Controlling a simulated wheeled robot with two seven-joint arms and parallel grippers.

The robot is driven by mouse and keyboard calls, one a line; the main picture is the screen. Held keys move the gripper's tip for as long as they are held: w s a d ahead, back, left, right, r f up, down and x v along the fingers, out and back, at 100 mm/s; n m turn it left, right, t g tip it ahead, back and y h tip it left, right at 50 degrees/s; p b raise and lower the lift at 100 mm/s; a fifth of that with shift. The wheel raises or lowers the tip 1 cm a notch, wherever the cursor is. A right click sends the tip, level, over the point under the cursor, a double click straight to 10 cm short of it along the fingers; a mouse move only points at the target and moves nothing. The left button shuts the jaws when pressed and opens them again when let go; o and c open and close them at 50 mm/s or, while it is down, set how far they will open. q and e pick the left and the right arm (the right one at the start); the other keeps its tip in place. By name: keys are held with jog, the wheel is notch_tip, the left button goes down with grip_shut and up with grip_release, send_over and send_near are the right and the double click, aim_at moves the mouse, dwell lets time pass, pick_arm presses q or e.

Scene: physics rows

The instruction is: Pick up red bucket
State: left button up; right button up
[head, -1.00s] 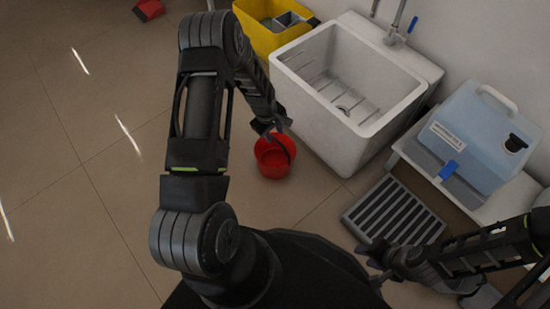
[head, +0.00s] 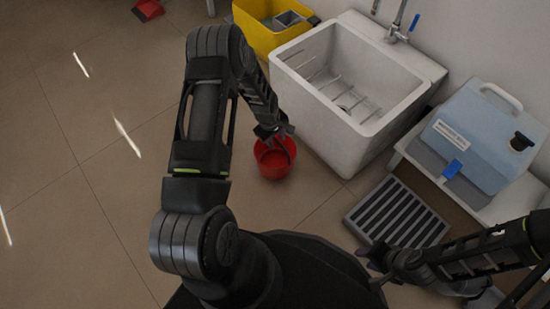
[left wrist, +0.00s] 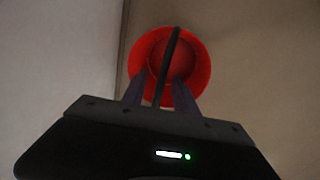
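The red bucket (head: 272,170) stands upright on the floor in front of the white sink, with its dark handle raised. My left gripper (head: 279,136) is over the bucket at the handle. In the left wrist view the bucket (left wrist: 200,65) lies beyond the fingertips, and the dark handle (left wrist: 168,65) runs between the two fingers of my left gripper (left wrist: 160,85). Those fingers are apart, with gaps beside the handle. My right gripper (head: 371,266) is at the lower right near the grey grate, its fingers apart and nothing seen between them.
The white sink (head: 375,125) stands right behind the bucket, close to my left gripper. A yellow bucket (head: 262,38) is behind it. A blue-grey container (head: 470,140) sits on a white stand at right, with a slatted grate (head: 398,215) below.

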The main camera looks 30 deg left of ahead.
pick_arm(q)
jog(key=shift+c, duration=0.3)
grip_shut()
dwell(1.1)
